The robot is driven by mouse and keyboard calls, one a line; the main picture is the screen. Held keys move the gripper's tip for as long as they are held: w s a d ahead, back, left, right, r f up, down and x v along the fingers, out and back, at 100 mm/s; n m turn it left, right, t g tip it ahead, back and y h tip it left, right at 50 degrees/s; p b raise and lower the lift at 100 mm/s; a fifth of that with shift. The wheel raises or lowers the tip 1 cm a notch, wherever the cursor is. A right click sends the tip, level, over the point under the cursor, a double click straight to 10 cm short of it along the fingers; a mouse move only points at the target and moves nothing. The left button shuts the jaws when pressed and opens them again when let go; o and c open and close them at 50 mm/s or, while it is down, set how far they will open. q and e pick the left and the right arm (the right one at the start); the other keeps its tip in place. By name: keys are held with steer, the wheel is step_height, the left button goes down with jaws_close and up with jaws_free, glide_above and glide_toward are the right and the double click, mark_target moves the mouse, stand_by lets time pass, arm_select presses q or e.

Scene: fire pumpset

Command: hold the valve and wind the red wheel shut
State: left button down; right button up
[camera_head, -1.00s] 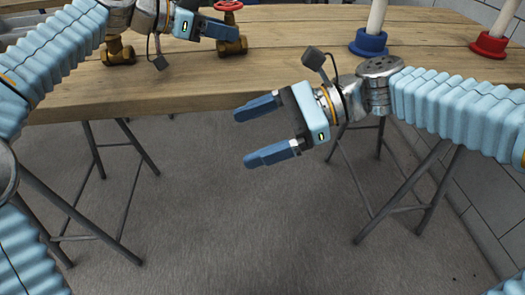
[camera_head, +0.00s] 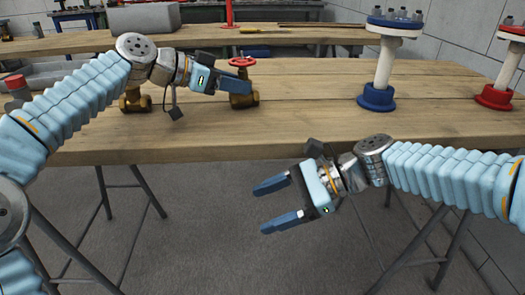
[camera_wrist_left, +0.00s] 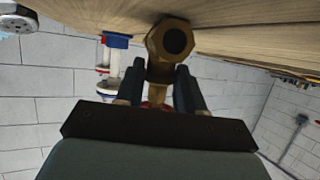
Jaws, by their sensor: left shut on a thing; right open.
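A brass valve with a red wheel (camera_head: 242,62) on top stands on the wooden table, left of the middle in the head view. My left gripper (camera_head: 240,78) is shut on the valve body (camera_head: 243,100), just below the wheel. In the left wrist view the brass valve (camera_wrist_left: 172,42) sits between the two dark fingers, its open end towards the camera; the wheel is mostly hidden there. A second brass fitting (camera_head: 134,100) stands to the left, partly behind my left arm. My right gripper (camera_head: 266,206) is open and empty, in front of the table's edge and lower than its top.
A blue-based white post (camera_head: 376,96) and a red-based white post (camera_head: 494,97) stand on the table at the right. The wooden table top (camera_head: 310,110) is clear between the valve and the blue base. A second bench with a grey block (camera_head: 145,17) is behind.

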mark_target(244, 61)
steer(key=s+a+r+n+t+y, duration=0.1)
steer(key=a+r+n+y, duration=0.15)
steer(key=r, duration=0.25)
steer(key=a+r+n+y, duration=0.1)
steer(key=a+r+n, duration=0.1)
steer(key=r+n, duration=0.15)
steer(key=w+d+r+m+t, duration=0.1)
steer(key=w+r+m+t, duration=0.1)
steer(key=w+m, duration=0.1)
steer(key=w+d+r+m+t+h, duration=0.1)
steer(key=w+r+m+t, duration=0.2)
steer(key=m, duration=0.1)
steer(key=w+d+r+m+t, duration=0.1)
steer(key=w+r+m+t, duration=0.2)
steer(key=shift+w+d+r+m, duration=0.15)
steer(key=shift+w+d+m, duration=0.1)
steer(key=shift+w+m, duration=0.05)
steer(key=w+d+r+m+t+h, duration=0.3)
steer(key=w+d+m+t, duration=0.15)
steer(key=m, duration=0.35)
steer(key=x, duration=1.2)
steer(key=shift+w+a+r, duration=0.1)
steer(key=shift+w+r, duration=0.1)
steer(key=shift+w, duration=0.1)
